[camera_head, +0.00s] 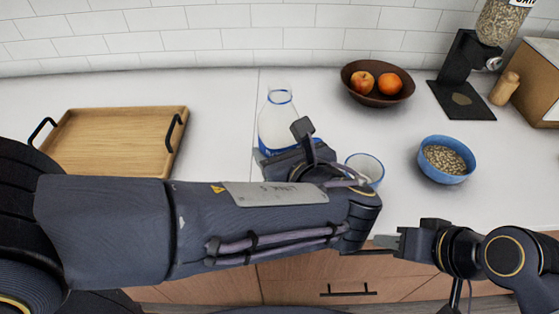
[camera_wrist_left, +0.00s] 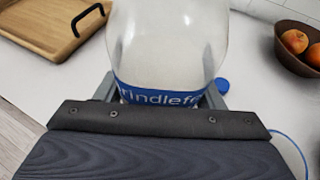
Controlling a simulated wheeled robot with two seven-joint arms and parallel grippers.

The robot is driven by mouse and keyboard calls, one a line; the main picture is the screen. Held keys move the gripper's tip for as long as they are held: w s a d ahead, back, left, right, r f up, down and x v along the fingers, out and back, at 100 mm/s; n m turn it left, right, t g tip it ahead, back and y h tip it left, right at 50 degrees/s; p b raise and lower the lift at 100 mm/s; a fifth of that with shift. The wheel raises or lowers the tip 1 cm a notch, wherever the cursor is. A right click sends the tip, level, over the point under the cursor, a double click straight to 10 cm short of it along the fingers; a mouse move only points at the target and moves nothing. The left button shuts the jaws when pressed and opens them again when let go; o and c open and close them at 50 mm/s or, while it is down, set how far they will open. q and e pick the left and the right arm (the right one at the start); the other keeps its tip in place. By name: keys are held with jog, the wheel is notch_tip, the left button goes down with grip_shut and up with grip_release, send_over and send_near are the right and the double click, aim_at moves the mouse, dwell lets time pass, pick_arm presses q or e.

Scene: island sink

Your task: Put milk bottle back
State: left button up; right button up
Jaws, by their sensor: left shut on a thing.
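The milk bottle (camera_head: 278,120) is clear, with a blue band at its neck and a blue label low down. It looks upright over the counter behind my left forearm. In the left wrist view, the bottle (camera_wrist_left: 168,45) sits between the fingers of my left gripper (camera_wrist_left: 165,98), which is shut on it around the label. My left gripper (camera_head: 298,150) partly hides the bottle's lower part in the head view, so I cannot tell whether it touches the counter. My right gripper (camera_head: 385,243) is at the counter's front edge, apart from the bottle, with no object seen in it; its opening is unclear.
A glass (camera_head: 367,166) stands just right of my left gripper. A blue bowl of grain (camera_head: 447,178), a fruit bowl (camera_head: 347,78) and a black dispenser (camera_head: 466,65) are right. A wooden tray (camera_head: 105,140) is left.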

pick_arm(q)
jog(key=w+f, duration=0.2)
jog(key=f, duration=0.1)
jog(key=shift+w+f, duration=0.2)
jog(key=shift+w, duration=0.2)
jog(key=shift+w+f+b, duration=0.15)
jog(key=shift+f+b, duration=0.25)
jog(key=shift+f, duration=1.25)
jog(key=shift+f, duration=0.1)
jog(key=shift+f, duration=0.15)
jog(key=o, duration=1)
jog(key=shift+c, duration=0.2)
